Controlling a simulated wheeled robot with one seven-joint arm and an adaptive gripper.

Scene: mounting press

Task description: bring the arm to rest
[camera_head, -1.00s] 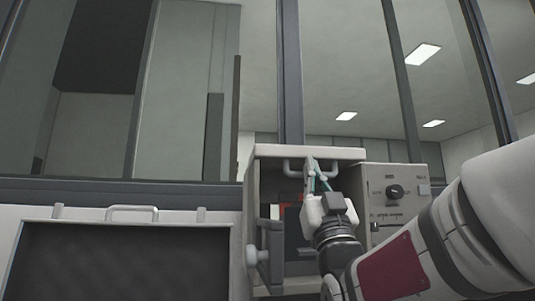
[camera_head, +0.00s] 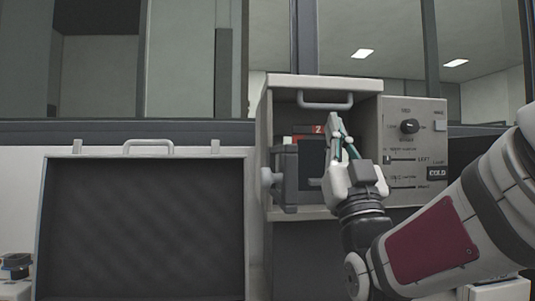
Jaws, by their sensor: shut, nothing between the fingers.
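My gripper (camera_head: 337,122) is shut and empty. Its fingers point up in front of the open front of the grey mounting press (camera_head: 274,105), just below the press's bar handle (camera_head: 325,105). My arm comes in from the lower right. Inside the press are a red part with a number label (camera_head: 318,129) and a dark panel, both partly hidden by my gripper. I cannot tell whether the fingers touch the press.
A control panel with a black knob (camera_head: 409,126) and sliders is at the press's right side. A grey lever (camera_head: 283,178) sticks out at its lower left. A dark open case lid (camera_head: 147,225) stands at the left. Windows are behind.

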